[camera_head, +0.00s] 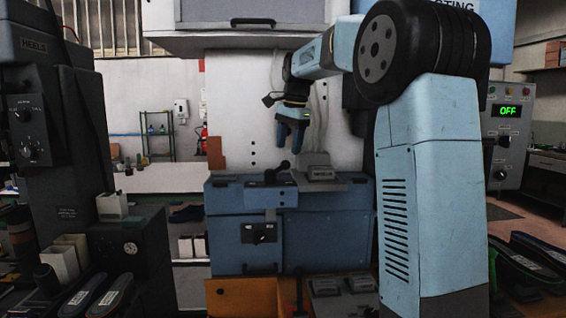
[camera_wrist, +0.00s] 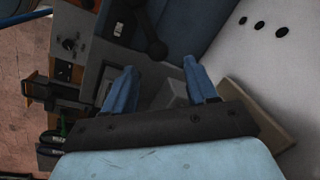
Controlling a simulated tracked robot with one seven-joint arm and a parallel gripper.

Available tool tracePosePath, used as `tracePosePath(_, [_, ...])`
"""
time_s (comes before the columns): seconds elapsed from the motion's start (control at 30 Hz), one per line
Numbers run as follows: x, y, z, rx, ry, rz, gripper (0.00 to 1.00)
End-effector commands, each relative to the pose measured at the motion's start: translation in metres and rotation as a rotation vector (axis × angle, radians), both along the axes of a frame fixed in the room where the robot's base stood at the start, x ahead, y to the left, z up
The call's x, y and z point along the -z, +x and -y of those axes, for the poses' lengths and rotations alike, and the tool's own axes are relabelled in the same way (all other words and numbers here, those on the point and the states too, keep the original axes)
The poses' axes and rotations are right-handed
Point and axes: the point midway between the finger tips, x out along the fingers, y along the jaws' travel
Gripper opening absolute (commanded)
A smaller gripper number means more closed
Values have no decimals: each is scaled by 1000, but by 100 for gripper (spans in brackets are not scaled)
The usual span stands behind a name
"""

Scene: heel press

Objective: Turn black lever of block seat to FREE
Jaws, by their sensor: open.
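The press bench is a blue cabinet (camera_head: 330,235) in the middle of the head view. On its top, a grey lettered block (camera_head: 320,172) sits on a grey seat (camera_head: 335,184). A black lever (camera_head: 284,166) with a round knob stands left of the block. It also shows in the wrist view (camera_wrist: 153,38), beyond the fingertips. No FREE marking is readable. My gripper (camera_head: 290,148) points down above the lever and block, apart from both. In the wrist view its blue fingers (camera_wrist: 160,70) are spread with nothing held. Part of the grey block shows between and below them.
A black switch (camera_head: 263,234) is on the cabinet front. A dark machine (camera_head: 75,160) stands at left, with shoes before it. A control box (camera_head: 508,135) reading OFF is at right. Spare grey blocks (camera_head: 340,285) lie low in front. A white panel (camera_head: 235,110) rises behind.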

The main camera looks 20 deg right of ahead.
Motion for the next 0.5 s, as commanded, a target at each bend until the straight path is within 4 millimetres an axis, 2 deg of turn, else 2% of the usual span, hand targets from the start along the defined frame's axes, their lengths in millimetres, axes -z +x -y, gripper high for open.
tracePosePath(0.3, [44,7,-4,-2,0,-2,57])
tracePosePath(0.5, [57,9,-6,-2,-1,-1,57])
